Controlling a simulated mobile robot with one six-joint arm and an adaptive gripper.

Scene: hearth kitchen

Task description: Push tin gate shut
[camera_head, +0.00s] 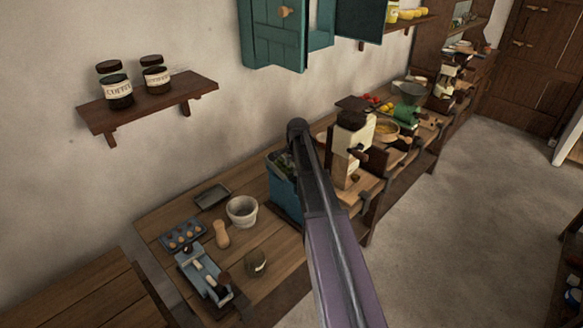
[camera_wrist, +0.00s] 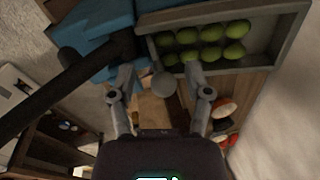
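My gripper (camera_wrist: 160,76) is open in the wrist view, its two grey fingers apart. A round grey knob (camera_wrist: 164,84) shows between or just beyond the fingertips; I cannot tell if they touch it. Beyond the fingers is a grey-rimmed tray (camera_wrist: 146,48) holding rows of green round fruit. Blue parts (camera_wrist: 92,30) and a thick dark bar (camera_wrist: 50,97) lie to its left. In the head view a blue box (camera_head: 284,196) stands on the counter, partly behind my arm, which hides my gripper there. I cannot make out for certain which part is the tin gate.
On the counter in the head view are a white pot (camera_head: 242,211), a dark tray (camera_head: 212,196), a blue egg tray (camera_head: 183,236), and a blue device (camera_head: 205,275). A cream grinder (camera_head: 345,145) stands close right of my arm. The floor (camera_head: 450,200) at right is clear.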

